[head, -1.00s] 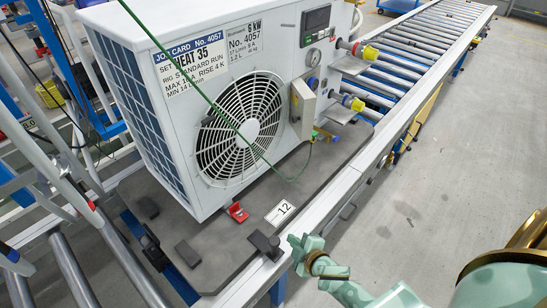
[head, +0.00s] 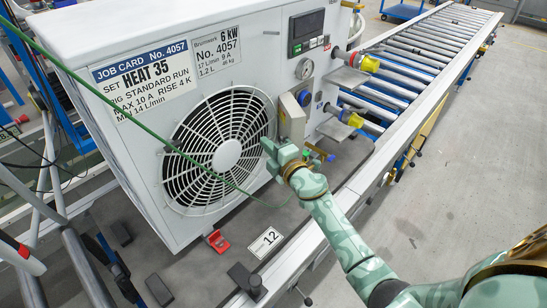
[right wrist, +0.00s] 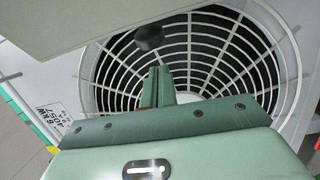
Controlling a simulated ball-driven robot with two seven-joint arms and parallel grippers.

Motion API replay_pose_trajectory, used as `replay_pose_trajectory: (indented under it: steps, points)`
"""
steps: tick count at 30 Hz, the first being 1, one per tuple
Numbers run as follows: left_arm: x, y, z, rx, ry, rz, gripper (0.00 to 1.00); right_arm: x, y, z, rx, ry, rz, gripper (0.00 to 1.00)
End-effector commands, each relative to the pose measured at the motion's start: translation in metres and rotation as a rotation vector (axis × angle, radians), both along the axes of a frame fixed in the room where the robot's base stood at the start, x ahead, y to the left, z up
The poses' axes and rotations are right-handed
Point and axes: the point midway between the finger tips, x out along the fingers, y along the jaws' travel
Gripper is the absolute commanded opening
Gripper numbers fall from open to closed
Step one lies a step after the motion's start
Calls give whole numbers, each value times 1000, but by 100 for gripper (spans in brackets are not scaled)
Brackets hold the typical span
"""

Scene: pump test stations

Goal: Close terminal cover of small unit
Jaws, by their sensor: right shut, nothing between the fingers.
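The small unit (head: 110,150) is a white heat pump with a round fan grille (head: 225,155) on its front. Its terminal cover (head: 291,118) is a small beige panel to the right of the grille, standing out from the front at an angle. My right gripper (head: 269,150) is shut and empty, in front of the grille's right edge, just left of and below the cover. In the right wrist view the shut fingers (right wrist: 160,78) point at the grille. A beige panel, likely the cover (right wrist: 110,25), fills the top left, with a dark knob beside it. My left gripper is not in view.
A green cable (head: 120,110) hangs across the unit's front. A gauge (head: 306,67) and yellow-capped pipe fittings (head: 370,65) stick out on the right. A red clip (head: 217,241) and a "12" plate (head: 265,242) lie on the dark base. A roller conveyor (head: 440,45) runs off at the back right.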

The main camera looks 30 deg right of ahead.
Motion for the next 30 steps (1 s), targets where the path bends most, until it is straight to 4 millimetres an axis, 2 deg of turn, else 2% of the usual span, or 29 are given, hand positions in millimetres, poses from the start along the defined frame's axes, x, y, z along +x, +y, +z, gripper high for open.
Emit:
replay_pose_trajectory:
  steps: [3,7,23,30]
  points:
    - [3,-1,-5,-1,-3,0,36,-5,-18,-4,-3,4,-2,0]
    - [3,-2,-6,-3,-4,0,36,-7,-27,-4,-1,3,-1,0]
    - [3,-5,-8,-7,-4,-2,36,-10,-32,-4,-3,3,8,0]
    - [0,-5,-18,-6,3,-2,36,-17,-42,-7,-6,5,92,0]
